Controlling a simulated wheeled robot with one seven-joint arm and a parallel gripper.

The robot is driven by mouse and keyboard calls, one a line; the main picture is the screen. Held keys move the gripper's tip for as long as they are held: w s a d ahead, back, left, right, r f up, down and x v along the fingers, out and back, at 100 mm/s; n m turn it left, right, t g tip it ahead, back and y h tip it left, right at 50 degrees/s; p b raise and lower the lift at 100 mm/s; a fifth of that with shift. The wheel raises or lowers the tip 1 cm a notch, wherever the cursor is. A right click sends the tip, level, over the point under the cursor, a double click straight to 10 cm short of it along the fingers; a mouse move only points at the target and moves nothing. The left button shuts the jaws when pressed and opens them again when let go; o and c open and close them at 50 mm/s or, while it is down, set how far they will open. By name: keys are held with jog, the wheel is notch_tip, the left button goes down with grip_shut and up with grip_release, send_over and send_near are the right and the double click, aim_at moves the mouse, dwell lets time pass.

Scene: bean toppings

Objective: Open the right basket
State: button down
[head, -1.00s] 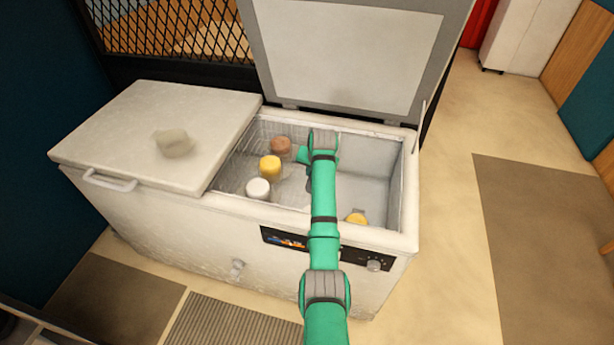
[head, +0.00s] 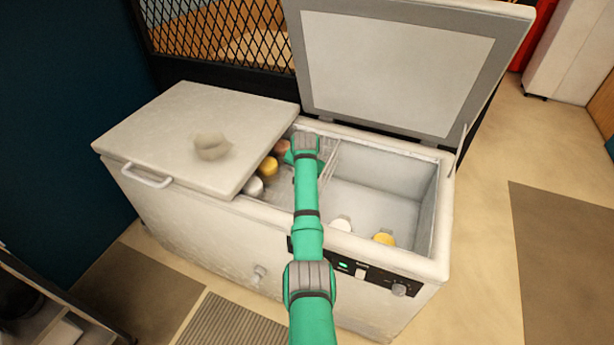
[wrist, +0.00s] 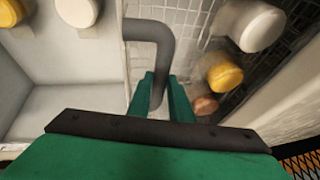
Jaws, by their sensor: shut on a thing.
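The right basket (head: 326,166) is a wire basket in the open right half of a white chest freezer (head: 215,235). It sits at the left of that opening, partly under the closed left lid. It holds a brown-topped jar (head: 282,146), a yellow-topped jar (head: 268,167) and a white-topped jar (head: 254,187). My gripper (wrist: 160,92) is shut on the basket's grey bent handle (wrist: 150,32) in the wrist view. In the head view my arm hides part of the basket and most of the gripper.
The right lid (head: 400,65) stands open. A white-topped jar (head: 341,224) and a yellow-topped jar (head: 384,239) are on the freezer floor. The right of the compartment is clear.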

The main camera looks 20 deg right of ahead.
jog(key=shift+w+r, duration=0.15)
jog(key=c, duration=1.6)
grip_release()
jog(key=shift+s+r, duration=0.3)
jog(key=shift+r, duration=0.1)
jog(key=v, duration=0.9)
jog(key=shift+s+a+r, duration=0.15)
jog(key=shift+r, duration=0.2)
